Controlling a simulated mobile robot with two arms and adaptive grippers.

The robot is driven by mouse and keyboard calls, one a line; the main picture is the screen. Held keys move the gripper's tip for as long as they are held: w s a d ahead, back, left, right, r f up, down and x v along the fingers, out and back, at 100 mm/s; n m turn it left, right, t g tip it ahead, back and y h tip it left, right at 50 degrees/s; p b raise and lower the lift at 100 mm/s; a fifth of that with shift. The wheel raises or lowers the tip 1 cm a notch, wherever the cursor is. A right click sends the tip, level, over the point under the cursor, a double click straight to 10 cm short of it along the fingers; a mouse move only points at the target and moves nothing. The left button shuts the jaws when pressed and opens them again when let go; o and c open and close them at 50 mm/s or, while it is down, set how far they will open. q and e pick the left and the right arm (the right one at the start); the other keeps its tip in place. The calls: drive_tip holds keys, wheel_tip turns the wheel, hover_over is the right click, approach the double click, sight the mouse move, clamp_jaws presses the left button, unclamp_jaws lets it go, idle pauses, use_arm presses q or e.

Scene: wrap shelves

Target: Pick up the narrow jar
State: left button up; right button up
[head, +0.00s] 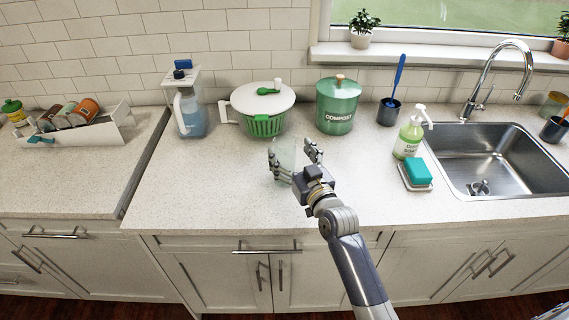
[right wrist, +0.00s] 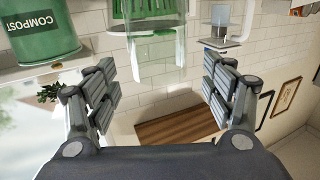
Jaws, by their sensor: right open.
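The narrow jar (head: 286,153) is a clear, see-through glass on the counter in front of the green-and-white salad spinner. In the right wrist view the jar (right wrist: 155,42) shows as a faint transparent shape ahead of the fingers, roughly centred between them. My right gripper (head: 292,162) is open with its fingers apart, close to the jar on its near side. The right wrist view shows the open fingers (right wrist: 158,80) with nothing gripped between them. Whether the fingertips overlap the jar's sides is hard to tell. My left gripper is not in view.
Behind stand a water pitcher (head: 190,112), the salad spinner (head: 262,124) and a green compost bin (head: 338,108). To the right are a brush holder (head: 388,112), a soap bottle (head: 408,140), a teal sponge (head: 418,170) and the sink (head: 500,160). The counter left of the jar is clear.

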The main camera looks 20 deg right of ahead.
sight(281, 138)
drive_tip(key=w, duration=0.2)
drive_tip(key=w+p, duration=0.1)
drive_tip(key=shift+w+a, duration=0.2)
drive_tip(key=shift+w, duration=0.5)
drive_tip(key=shift+w+f, duration=0.1)
drive_tip(key=shift+c, duration=1.4)
drive_tip(key=c, duration=1.3)
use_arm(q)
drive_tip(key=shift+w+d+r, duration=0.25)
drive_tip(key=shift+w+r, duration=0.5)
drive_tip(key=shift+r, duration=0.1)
use_arm(e)
drive_tip(key=shift+c, duration=1.1)
drive_tip(key=shift+r, duration=0.2)
